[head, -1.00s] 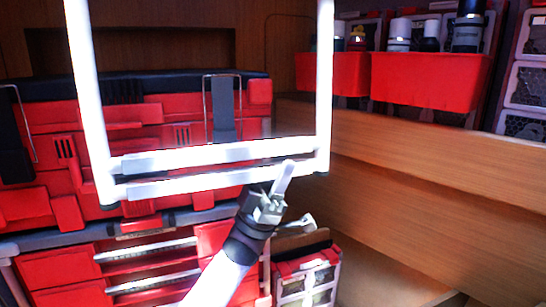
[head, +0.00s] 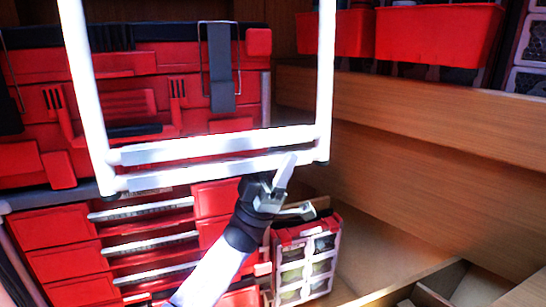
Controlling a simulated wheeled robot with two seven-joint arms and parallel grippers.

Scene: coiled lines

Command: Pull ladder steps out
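The white ladder (head: 325,75) hangs in the upper middle of the head view. Its two side rails run up out of the picture, and two bright steps, an upper step (head: 215,146) and a lower step (head: 205,172), join them at the bottom. My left gripper (head: 293,189) is just below the right end of the lower step. Its fingers are spread apart with nothing between them. One finger points up and overlaps the lower step in the picture; I cannot tell whether it touches. The other finger points right. My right gripper is out of view.
Behind the ladder stands a stack of red tool cases (head: 150,60) with drawers (head: 60,260) below. A small clear-fronted organizer (head: 308,262) is below right of the gripper. Red bins (head: 435,38) hang at upper right above a wooden wall (head: 430,150). Wooden compartments lie at lower right.

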